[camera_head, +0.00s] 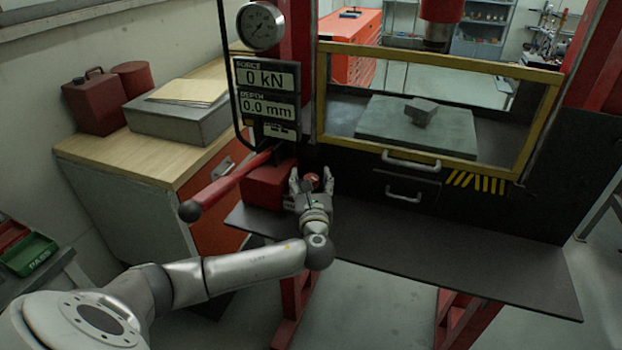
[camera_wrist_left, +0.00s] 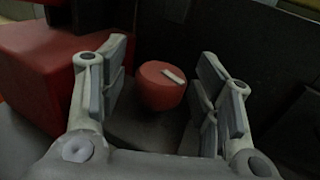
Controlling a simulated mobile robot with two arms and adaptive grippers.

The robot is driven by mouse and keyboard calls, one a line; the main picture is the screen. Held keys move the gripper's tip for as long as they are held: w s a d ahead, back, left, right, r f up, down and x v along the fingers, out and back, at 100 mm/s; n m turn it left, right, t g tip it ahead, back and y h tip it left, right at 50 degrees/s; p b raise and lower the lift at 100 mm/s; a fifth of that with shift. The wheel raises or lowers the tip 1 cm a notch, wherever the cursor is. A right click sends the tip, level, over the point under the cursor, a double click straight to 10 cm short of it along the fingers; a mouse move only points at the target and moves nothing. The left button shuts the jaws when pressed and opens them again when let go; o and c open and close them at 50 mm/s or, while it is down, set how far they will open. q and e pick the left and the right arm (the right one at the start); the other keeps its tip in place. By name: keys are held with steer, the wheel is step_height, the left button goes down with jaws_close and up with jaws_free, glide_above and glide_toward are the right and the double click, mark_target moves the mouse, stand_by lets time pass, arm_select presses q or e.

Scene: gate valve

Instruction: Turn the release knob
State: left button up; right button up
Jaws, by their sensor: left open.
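The release knob (camera_head: 312,181) is a small round red knob on the press, right of the red pump block (camera_head: 268,187). In the left wrist view the knob (camera_wrist_left: 161,86) has a pale bar mark on its face. My left gripper (camera_head: 311,178) is open, with its fingers on either side of the knob. In the left wrist view the fingers of the gripper (camera_wrist_left: 162,82) stand apart, with gaps between their pads and the knob. My right gripper is not in view.
A red lever with a black ball end (camera_head: 190,211) sticks out left of the pump block. A dark shelf (camera_head: 430,259) runs below and right of my gripper. A yellow-framed guard (camera_head: 437,161) stands above. The gauge display (camera_head: 266,90) reads 0 kN and 0.0 mm.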

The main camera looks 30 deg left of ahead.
arm_select(q)
steer(key=c, duration=1)
steer(key=shift+w+n+g+y, duration=0.1)
steer(key=shift+n+g+y, duration=0.2)
steer(key=shift+y, duration=0.1)
steer(key=shift+c, duration=0.2)
steer(key=shift+r+n+g+y+p, duration=0.1)
steer(key=shift+n+g+y+p, duration=0.45)
steer(key=shift+n+g+y, duration=1.35)
steer(key=shift+g, duration=0.4)
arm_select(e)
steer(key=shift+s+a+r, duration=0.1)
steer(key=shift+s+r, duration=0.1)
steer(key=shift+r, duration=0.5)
